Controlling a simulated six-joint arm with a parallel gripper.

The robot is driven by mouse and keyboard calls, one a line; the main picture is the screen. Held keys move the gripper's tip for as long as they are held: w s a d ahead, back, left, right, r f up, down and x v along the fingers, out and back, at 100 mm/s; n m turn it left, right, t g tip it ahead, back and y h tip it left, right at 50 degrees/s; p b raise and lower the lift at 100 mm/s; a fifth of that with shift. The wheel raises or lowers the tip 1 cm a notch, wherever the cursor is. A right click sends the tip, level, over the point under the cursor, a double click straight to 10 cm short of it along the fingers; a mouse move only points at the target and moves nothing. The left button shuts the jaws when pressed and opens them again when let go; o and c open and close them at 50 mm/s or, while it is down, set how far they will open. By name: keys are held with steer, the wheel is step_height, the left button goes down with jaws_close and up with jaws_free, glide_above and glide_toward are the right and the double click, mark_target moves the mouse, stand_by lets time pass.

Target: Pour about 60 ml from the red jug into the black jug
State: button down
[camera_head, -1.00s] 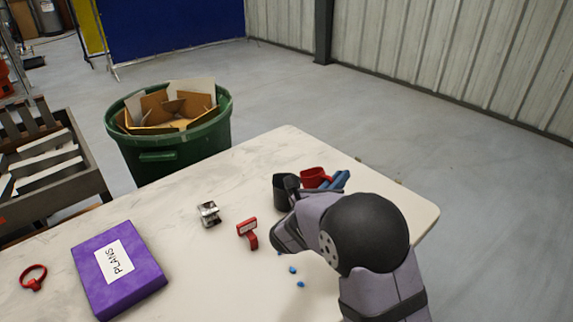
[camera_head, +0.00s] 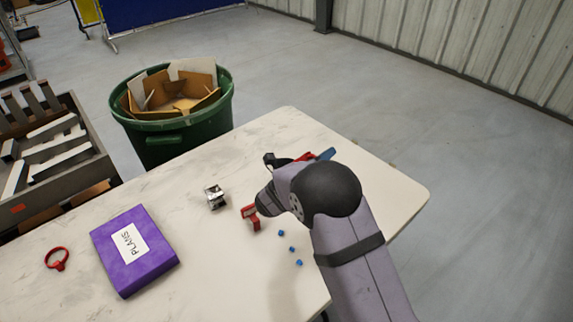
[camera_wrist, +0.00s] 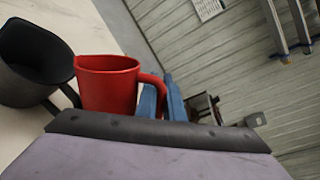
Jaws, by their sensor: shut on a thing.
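The red jug (camera_wrist: 107,88) fills the middle left of the wrist view, its handle towards the blue fingers of my gripper (camera_wrist: 162,97), which are shut on it. In the head view only a bit of the red jug (camera_head: 305,157) shows behind my arm, beside the blue fingertips (camera_head: 326,154). The black jug (camera_wrist: 28,70) stands on the table just left of the red jug in the wrist view, its handle towards the red jug. In the head view only a little of the black jug (camera_head: 271,159) shows past my arm. The level inside either jug cannot be seen.
The table (camera_head: 200,275) holds a purple PLANS box (camera_head: 133,250), a red ring (camera_head: 57,259), a small metal object (camera_head: 215,197), a red tool (camera_head: 251,217) and several small blue pieces (camera_head: 291,249). A green bin (camera_head: 175,140) stands beyond its far edge.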

steer(key=shift+w+a+r+n+p, duration=0.15)
steer(key=shift+n+p, duration=0.15)
steer(key=shift+p, duration=0.15)
steer(key=p, duration=0.1)
steer(key=r+n+p, duration=0.1)
steer(key=p, duration=0.1)
steer(key=shift+w+a, duration=0.25)
steer(key=shift+a, duration=0.1)
steer(key=shift+w+a+f+n+g+h+p, duration=0.25)
steer(key=shift+w+a+n+g+h+p, duration=0.2)
steer(key=shift+n+p, duration=0.45)
stand_by(1.3)
steer(key=shift+w+a+r+n+p, duration=0.15)
steer(key=shift+w+a+n+p, duration=0.15)
steer(key=shift+a, duration=0.1)
stand_by(0.3)
steer(key=d+m+b, duration=0.1)
steer(key=s+d+m+b, duration=0.1)
steer(key=b, duration=0.1)
steer(key=shift+s+f+t+y, duration=0.2)
steer(key=shift+s+t+y, duration=0.05)
steer(key=shift+s, duration=0.05)
steer(key=shift+m+b, duration=0.3)
steer(key=shift+b, duration=0.05)
